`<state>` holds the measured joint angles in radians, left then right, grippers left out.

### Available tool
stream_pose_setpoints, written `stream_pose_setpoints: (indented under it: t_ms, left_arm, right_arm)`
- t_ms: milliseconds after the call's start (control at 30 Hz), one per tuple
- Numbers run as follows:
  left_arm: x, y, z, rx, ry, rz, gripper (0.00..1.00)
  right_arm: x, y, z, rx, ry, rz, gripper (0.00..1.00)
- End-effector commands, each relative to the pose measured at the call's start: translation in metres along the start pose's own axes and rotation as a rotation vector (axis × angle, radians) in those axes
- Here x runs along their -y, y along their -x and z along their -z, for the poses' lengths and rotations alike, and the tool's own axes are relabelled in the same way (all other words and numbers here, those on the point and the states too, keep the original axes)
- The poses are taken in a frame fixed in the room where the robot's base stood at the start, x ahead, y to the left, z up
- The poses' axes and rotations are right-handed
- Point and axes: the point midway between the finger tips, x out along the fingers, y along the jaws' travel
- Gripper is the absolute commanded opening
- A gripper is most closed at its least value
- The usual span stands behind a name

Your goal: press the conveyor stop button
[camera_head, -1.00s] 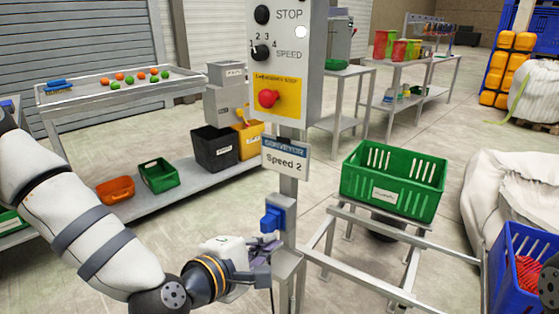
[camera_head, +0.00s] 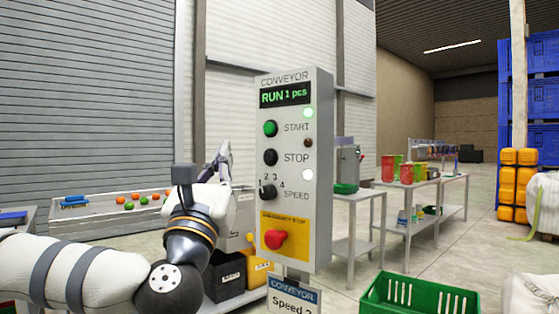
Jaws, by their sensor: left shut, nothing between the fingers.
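The conveyor control panel (camera_head: 318,180) stands upright on a post near the middle of the head view. Its display (camera_head: 285,95) reads "RUN 1 pcs". The black stop button (camera_head: 270,157) sits below the green start button (camera_head: 270,128). Below it are the speed knob (camera_head: 268,191) and the red emergency stop (camera_head: 275,239) on a yellow plate. My left gripper (camera_head: 225,152) is raised to the left of the panel, pointing up, shut and empty. It is apart from the stop button in the picture. My right gripper is not in view.
A green basket (camera_head: 418,299) is at the bottom right. Black (camera_head: 224,277) and yellow (camera_head: 258,272) bins are behind my left arm. Shelves with red and green containers (camera_head: 398,170) stand at the right.

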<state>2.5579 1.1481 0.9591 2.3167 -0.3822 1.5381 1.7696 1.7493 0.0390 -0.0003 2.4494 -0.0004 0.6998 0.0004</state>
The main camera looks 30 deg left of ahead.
Motion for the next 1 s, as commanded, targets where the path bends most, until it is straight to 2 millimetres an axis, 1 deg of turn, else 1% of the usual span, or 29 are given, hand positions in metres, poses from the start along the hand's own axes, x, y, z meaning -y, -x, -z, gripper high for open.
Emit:
stream_pose_setpoints:
  t_ms: [100, 333, 467, 600, 800, 1000]
  left_arm:
    - [-0.003, -0.001, -0.002, 0.006, 0.009, -0.008, 0.00]
    - [-0.002, -0.001, -0.001, 0.005, 0.007, -0.006, 0.00]
    - [0.003, -0.006, 0.006, 0.002, 0.003, -0.005, 0.00]
    - [0.014, -0.019, 0.019, -0.003, 0.002, -0.004, 0.00]
    - [0.029, -0.040, 0.033, -0.002, 0.002, -0.004, 0.00]
    - [0.040, -0.056, 0.043, 0.000, 0.003, -0.004, 0.00]
  right_arm:
    - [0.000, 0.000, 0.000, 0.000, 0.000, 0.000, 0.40]
    - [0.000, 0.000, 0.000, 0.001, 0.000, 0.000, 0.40]
    - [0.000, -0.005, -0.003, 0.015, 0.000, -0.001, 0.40]
    - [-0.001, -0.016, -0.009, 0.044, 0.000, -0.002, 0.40]
    - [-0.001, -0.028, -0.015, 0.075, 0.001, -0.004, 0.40]
    - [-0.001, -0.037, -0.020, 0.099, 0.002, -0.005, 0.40]
